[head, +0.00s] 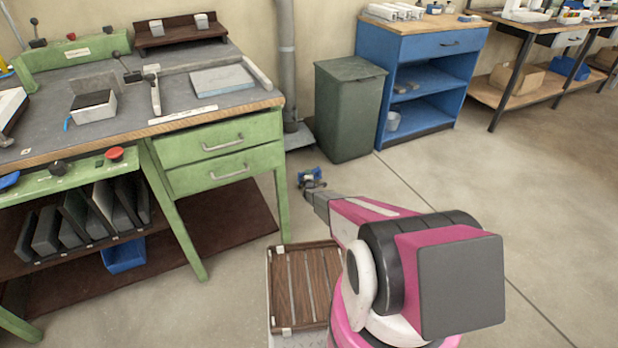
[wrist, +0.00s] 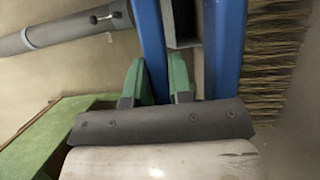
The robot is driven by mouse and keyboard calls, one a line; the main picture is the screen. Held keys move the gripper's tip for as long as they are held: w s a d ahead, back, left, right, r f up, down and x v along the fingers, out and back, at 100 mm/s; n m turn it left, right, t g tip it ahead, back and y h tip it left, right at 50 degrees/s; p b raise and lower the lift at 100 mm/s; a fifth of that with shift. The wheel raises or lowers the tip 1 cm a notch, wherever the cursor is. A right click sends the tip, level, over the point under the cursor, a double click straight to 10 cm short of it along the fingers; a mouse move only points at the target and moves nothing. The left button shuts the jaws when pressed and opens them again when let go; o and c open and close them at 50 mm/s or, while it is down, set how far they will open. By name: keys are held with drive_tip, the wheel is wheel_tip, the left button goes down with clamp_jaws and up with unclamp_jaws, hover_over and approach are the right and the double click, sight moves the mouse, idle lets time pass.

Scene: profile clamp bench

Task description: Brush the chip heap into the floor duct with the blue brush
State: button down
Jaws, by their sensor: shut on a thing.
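My gripper (wrist: 157,82) has its green fingers closed on a blue bar of the blue brush (wrist: 229,45). Pale bristles (wrist: 270,60) show along the right of the wrist view. In the head view the blue brush (head: 310,176) is small, at the end of my arm, just above or at the floor; I cannot tell whether it touches. The grey duct pipe (head: 287,60) runs down the wall to a grey foot (head: 298,138) at floor level, beyond the brush. It also shows at the upper left of the wrist view (wrist: 60,32). I cannot make out a chip heap.
A green workbench (head: 215,145) stands left of my arm. A dark green bin (head: 350,110) stands right of the pipe, beside a blue cabinet (head: 430,75). A wooden slatted tray (head: 305,285) lies close in front. Open floor (head: 545,185) extends to the right.

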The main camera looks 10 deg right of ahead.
drive_tip(key=shift+w+a, duration=0.15)
drive_tip(key=shift+w, duration=0.7)
drive_tip(key=shift+w+a, duration=0.2)
drive_tip(key=shift+w, duration=0.75)
drive_tip(key=shift+w+a, duration=0.15)
drive_tip(key=shift+w, duration=0.8)
drive_tip(key=shift+w, duration=0.1)
drive_tip(key=shift+w+a, duration=0.2)
drive_tip(key=shift+w, duration=0.7)
drive_tip(key=shift+w+a, duration=0.2)
drive_tip(key=shift+w, duration=0.7)
drive_tip(key=shift+w+a, duration=0.3)
drive_tip(key=shift+w, duration=0.65)
